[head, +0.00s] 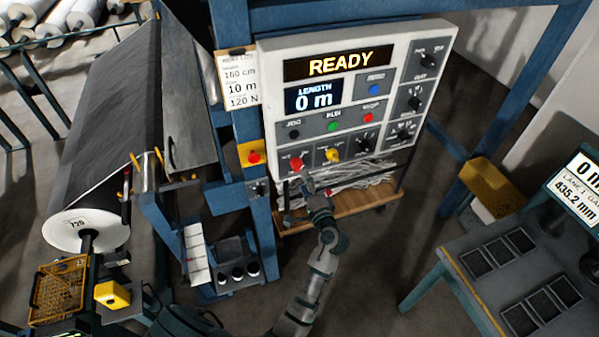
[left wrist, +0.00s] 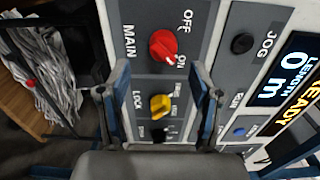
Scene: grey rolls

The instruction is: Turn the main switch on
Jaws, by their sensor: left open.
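The main switch is a red rotary knob (head: 296,163) at the lower left of the white control panel (head: 430,48). In the left wrist view the red knob (left wrist: 164,46) sits between the OFF and ON labels, with its white mark toward ON. My left gripper (head: 307,186) is just below and in front of the panel's lower edge in the head view. In the left wrist view its open fingers (left wrist: 160,72) stand either side of the knob column, with nothing between them; contact with the panel cannot be told. My right gripper is not in view.
A yellow lock knob (head: 331,154) is beside the red one. The display (head: 340,64) reads READY, and the length display (head: 313,97) reads 0 m. A red button on a yellow box (head: 254,157) is left of the panel. A wooden shelf (head: 350,204) lies below.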

